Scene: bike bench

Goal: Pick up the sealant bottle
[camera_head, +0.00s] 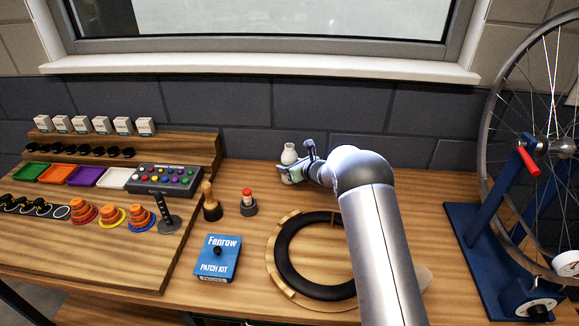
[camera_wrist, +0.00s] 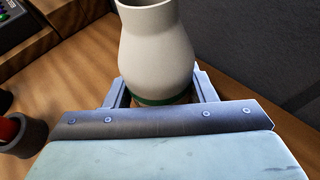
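The sealant bottle (camera_head: 289,154) is a pale, rounded bottle with a narrow neck, upright at the back of the bench near the wall. In the wrist view my gripper (camera_wrist: 161,85) has one finger on either side of the bottle, with a small gap on the left. It looks open; contact on the right is unclear.
A black tyre on a wooden ring (camera_head: 282,262) lies below my arm. A blue patch kit box (camera_head: 217,258), a red-topped holder (camera_head: 248,204) and a wooden-handled tool (camera_head: 210,202) stand left. A wheel stand (camera_head: 480,250) is at right. The dark wall (camera_head: 250,115) is close behind the bottle.

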